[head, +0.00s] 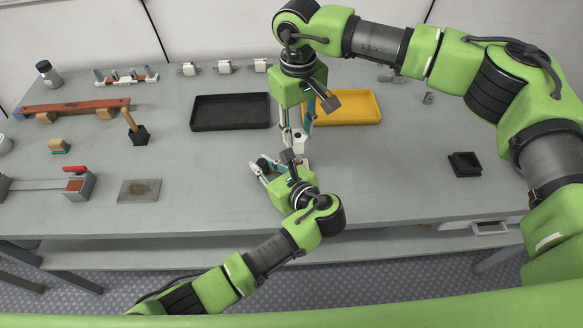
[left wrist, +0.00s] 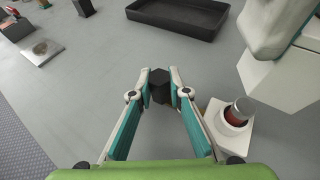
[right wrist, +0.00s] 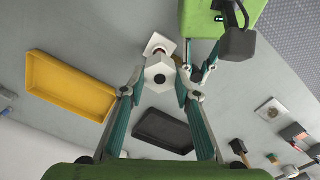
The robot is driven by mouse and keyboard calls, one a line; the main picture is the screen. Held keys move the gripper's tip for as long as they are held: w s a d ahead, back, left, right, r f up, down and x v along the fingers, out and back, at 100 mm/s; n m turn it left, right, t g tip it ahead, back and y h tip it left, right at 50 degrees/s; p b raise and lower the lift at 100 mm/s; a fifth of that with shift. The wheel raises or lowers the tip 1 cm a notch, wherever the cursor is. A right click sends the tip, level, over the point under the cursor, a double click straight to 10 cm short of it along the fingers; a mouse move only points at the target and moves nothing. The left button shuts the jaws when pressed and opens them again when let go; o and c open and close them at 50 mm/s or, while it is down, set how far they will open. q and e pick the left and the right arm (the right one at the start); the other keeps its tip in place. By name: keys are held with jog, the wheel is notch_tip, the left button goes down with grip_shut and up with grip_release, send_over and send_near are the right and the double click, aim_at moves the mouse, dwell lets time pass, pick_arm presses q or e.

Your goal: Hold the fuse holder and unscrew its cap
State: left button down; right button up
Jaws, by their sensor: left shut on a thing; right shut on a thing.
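The fuse holder, a white block with a dark round hole (right wrist: 158,79), is between my right gripper's fingertips (right wrist: 156,88); it also shows in the head view (head: 303,142). My right gripper (head: 296,138) is shut on it from above. My left gripper (left wrist: 161,88) is shut on a dark faceted piece, which looks like the cap (left wrist: 159,92). In the left wrist view, the cap is apart from the holder (left wrist: 282,80), to its left. My left gripper (head: 260,168) is low over the table in the head view.
A white block with a glassy, reddish-ringed piece (left wrist: 235,113) stands close to my left gripper. A black tray (head: 230,125) and a yellow tray (head: 374,108) lie behind. A small dark box (head: 465,163) is at right. The table right of my grippers is mostly clear.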

pick_arm(q)
jog(key=shift+f, duration=0.15)
pick_arm(e)
jog(key=d+r, duration=0.4)
jog(key=d, duration=0.3)
jog(key=shift+w, duration=0.2)
dwell(0.4)
pick_arm(q)
jog(key=c, duration=1.9)
grip_release()
jog(key=shift+o, duration=0.3)
jog(key=shift+w, duration=0.1)
pick_arm(e)
jog(key=shift+w, duration=0.1)
jog(key=shift+r, duration=0.1)
